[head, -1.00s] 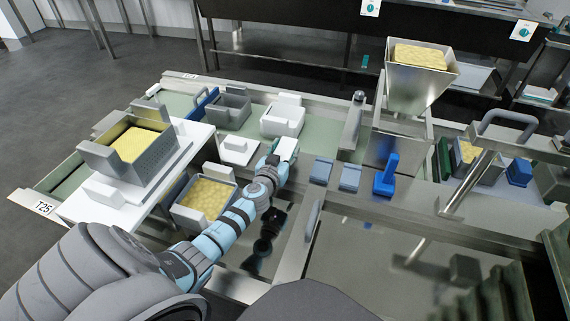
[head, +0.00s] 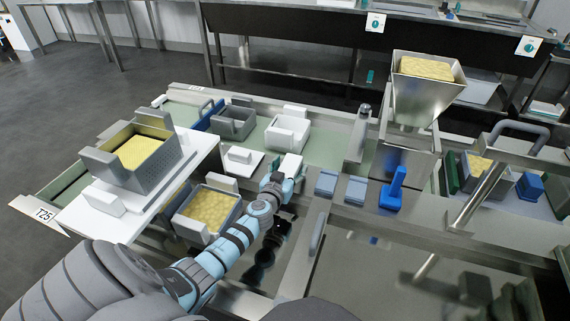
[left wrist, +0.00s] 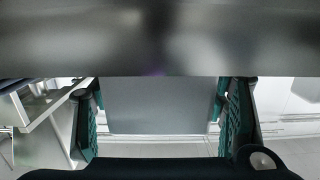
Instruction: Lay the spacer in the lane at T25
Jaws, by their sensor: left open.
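The T25 label (head: 44,214) is on the lane's near-left end, and green lane surface (head: 62,188) shows beside it. A white board (head: 118,228) lies across there, carrying a grey perforated mould (head: 158,172) with yellow curd. I cannot tell for sure which piece is the spacer. My left gripper (head: 286,176) is at a white block (head: 291,164) near the middle of the bench; whether they touch is unclear. In the left wrist view the left gripper (left wrist: 162,108) has its green fingers wide apart, with a grey surface beyond them. My right gripper is not in view.
Another curd-filled mould (head: 211,207) sits left of my arm. Grey (head: 234,122) and white (head: 287,131) boxes stand behind. Two blue-grey blocks (head: 327,184) and a blue handled tool (head: 394,192) lie right of the gripper, below a steel hopper (head: 425,90).

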